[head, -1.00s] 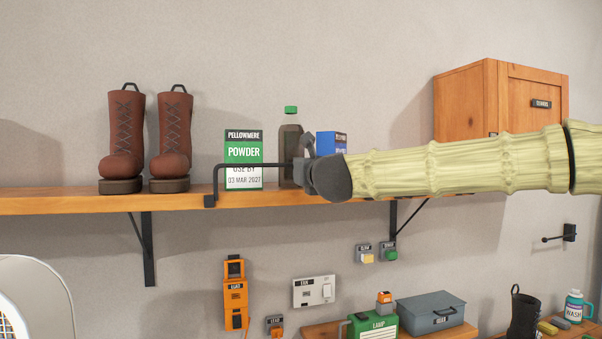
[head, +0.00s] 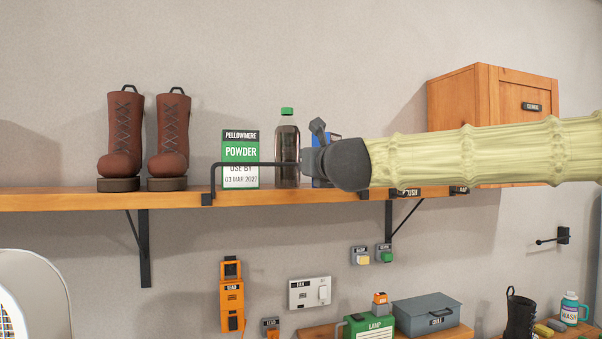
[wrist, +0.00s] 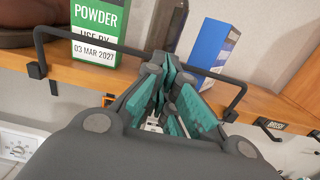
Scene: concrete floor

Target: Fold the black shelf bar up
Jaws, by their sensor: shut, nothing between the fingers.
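The black shelf bar (head: 250,163) stands up at the front edge of the wooden shelf (head: 90,201), its crosspiece above the board and in front of the powder box (head: 240,150). In the wrist view the bar (wrist: 95,42) spans the picture, with both end brackets on the shelf edge. My gripper (wrist: 162,75) is shut and empty, its fingers at the middle of the crosspiece. I cannot tell whether they touch it. In the head view my gripper (head: 318,155) hides the bar's right part.
A wooden cabinet (head: 460,100) is at the right, behind my arm. Wall switches and a lower bench are below.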

